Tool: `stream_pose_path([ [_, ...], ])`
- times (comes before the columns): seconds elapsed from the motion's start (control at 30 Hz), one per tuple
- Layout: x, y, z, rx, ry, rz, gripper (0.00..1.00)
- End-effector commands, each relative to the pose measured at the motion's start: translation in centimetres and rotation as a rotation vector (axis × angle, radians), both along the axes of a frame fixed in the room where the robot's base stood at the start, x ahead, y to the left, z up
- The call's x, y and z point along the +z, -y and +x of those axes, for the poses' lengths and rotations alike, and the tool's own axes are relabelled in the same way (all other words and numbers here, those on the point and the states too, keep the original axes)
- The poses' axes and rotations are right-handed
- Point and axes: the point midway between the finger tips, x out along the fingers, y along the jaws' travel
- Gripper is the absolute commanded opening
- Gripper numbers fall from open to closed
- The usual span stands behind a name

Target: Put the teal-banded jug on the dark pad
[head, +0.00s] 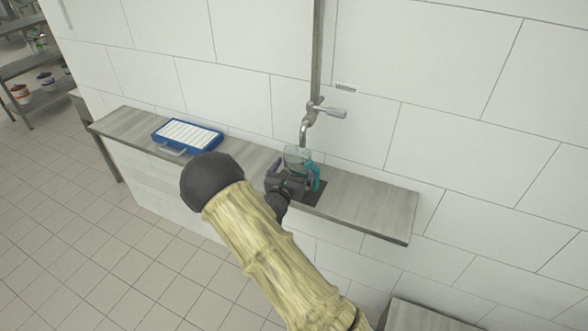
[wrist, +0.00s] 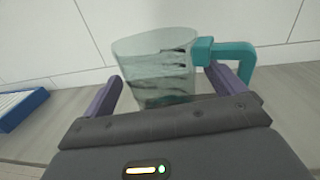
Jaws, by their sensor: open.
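The clear jug (head: 297,155) with teal parts stands upright below the tap, at the dark pad (head: 315,190) on the shelf. In the wrist view the jug (wrist: 158,65) shows its teal handle (wrist: 235,54) on the right. My gripper (head: 290,178) is at the jug's near side. In the wrist view my gripper (wrist: 170,92) has its two purple fingers apart, one on each side of the jug's lower body, the right one close to the handle. The jug's base is hidden behind my gripper, so its exact seat on the pad cannot be seen.
A metal tap (head: 312,112) hangs from a wall pipe just above the jug. A blue tray with white slats (head: 187,135) lies left on the shelf (head: 375,203). The shelf's right part is clear. A tiled wall stands close behind.

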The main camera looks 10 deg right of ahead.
Motion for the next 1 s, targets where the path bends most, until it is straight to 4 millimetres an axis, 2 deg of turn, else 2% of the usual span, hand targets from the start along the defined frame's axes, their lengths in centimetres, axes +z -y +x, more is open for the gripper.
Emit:
stream_pose_path([
  [0.17,-0.1,-1.1,-1.6,0.003,-0.001,0.001,0.95],
  [0.63,0.0,-5.6,-9.0,0.001,0.0,0.001,0.95],
  [0.8,0.1,-6.2,-10.2,0.0,0.0,0.0,0.95],
  [1.0,0.1,-6.4,-10.3,0.003,0.0,0.0,0.95],
])
